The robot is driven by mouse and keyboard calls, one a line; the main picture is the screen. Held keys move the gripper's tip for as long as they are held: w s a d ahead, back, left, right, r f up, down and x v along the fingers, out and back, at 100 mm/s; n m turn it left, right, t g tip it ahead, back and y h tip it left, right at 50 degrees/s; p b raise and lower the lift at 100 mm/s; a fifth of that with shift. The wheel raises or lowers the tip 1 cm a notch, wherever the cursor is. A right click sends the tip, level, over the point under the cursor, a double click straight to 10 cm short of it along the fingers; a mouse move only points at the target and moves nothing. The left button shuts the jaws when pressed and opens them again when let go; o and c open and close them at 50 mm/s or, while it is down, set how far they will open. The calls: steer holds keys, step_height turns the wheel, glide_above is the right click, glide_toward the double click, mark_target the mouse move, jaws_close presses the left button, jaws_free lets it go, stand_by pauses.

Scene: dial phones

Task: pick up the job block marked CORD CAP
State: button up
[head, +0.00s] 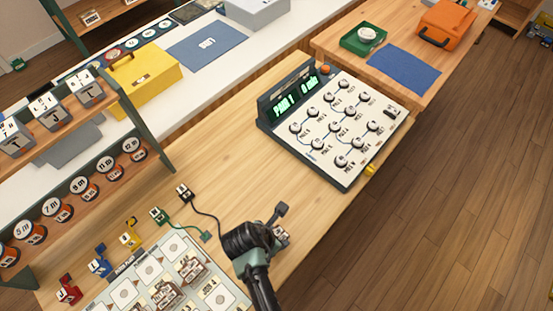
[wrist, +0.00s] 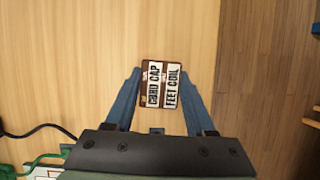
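The job block marked CORD CAP (wrist: 153,85) shows in the wrist view with brown edges and white labels. A second label beside it reads FEET COIL; I cannot tell whether this is the same block. My gripper (wrist: 162,74) has its two blue fingers along the left and right sides of the labelled piece. Whether they press on it is not clear. In the head view my gripper (head: 279,220) is low over the front of the wooden table, and a small part of the block (head: 282,234) shows beside it, mostly hidden.
A printed mat (head: 215,298) with several blocks lies left of my gripper. A console with knobs (head: 345,160) stands behind. The table's right edge is close to my gripper.

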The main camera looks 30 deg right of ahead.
jaws_close()
steer(key=shift+r, duration=0.15)
